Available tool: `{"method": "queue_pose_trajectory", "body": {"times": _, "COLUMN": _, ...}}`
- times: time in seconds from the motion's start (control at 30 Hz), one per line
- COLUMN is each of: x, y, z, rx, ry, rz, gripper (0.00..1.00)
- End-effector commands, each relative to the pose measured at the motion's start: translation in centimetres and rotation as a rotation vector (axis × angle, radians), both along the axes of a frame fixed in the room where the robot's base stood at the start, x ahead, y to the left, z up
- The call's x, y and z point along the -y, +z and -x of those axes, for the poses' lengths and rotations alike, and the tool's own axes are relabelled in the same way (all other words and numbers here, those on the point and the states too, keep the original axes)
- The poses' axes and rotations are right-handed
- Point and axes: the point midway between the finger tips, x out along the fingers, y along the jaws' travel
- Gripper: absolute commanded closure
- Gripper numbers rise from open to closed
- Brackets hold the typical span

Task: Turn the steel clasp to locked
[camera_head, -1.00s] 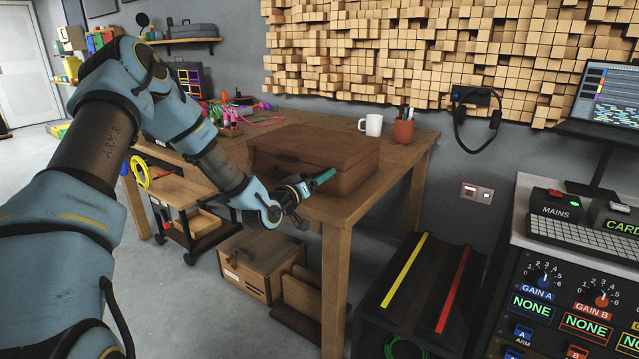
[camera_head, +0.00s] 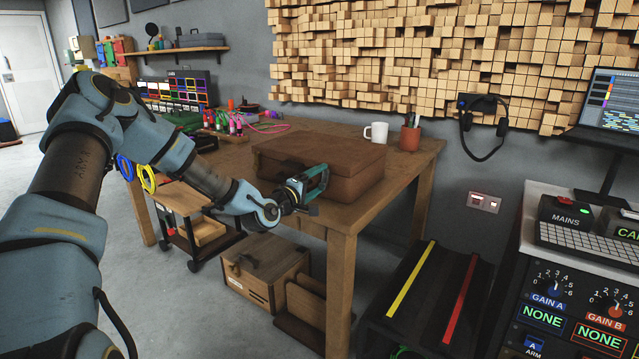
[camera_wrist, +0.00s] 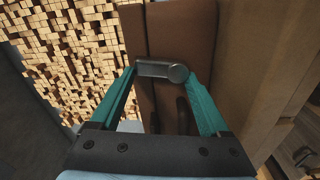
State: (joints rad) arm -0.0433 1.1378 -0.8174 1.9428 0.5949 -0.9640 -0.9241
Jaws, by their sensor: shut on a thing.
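A brown case (camera_head: 350,189) lies on the wooden table, with its near side facing my gripper. In the wrist view, the steel clasp (camera_wrist: 155,69) shows as a grey bar with a round end on the front of the brown case (camera_wrist: 180,30). The bar lies crosswise between my teal fingers, with its round end at the right finger. My gripper (camera_wrist: 164,75) is shut on the clasp. In the head view, my gripper (camera_head: 316,183) is at the case's front, and the clasp is hidden or too small to make out there.
The wooden table (camera_head: 413,179) also holds a white mug (camera_head: 377,132) and a brown pen cup (camera_head: 410,138) behind the case. A wooden box (camera_head: 262,272) stands below. A black rack with yellow and red strips (camera_head: 458,300) stands right of the table.

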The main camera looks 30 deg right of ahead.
Motion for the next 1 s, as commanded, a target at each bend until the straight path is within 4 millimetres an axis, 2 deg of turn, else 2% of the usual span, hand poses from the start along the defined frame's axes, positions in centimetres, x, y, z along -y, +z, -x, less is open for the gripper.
{"method": "queue_pose_trajectory", "body": {"times": 0.4, "x": -0.23, "y": -0.26, "z": -0.32, "rx": -0.149, "ry": 0.0, "rz": 0.086, "gripper": 0.76}}
{"method": "queue_pose_trajectory", "body": {"times": 0.93, "x": -0.25, "y": -0.28, "z": -0.35, "rx": -0.166, "ry": 0.0, "rz": 0.095, "gripper": 0.76}}
{"method": "queue_pose_trajectory", "body": {"times": 0.97, "x": -0.25, "y": -0.28, "z": -0.35, "rx": -0.166, "ry": 0.0, "rz": 0.095, "gripper": 0.17}}
{"method": "queue_pose_trajectory", "body": {"times": 1.0, "x": -0.25, "y": -0.28, "z": -0.35, "rx": -0.166, "ry": 0.0, "rz": 0.095, "gripper": 0.12}}
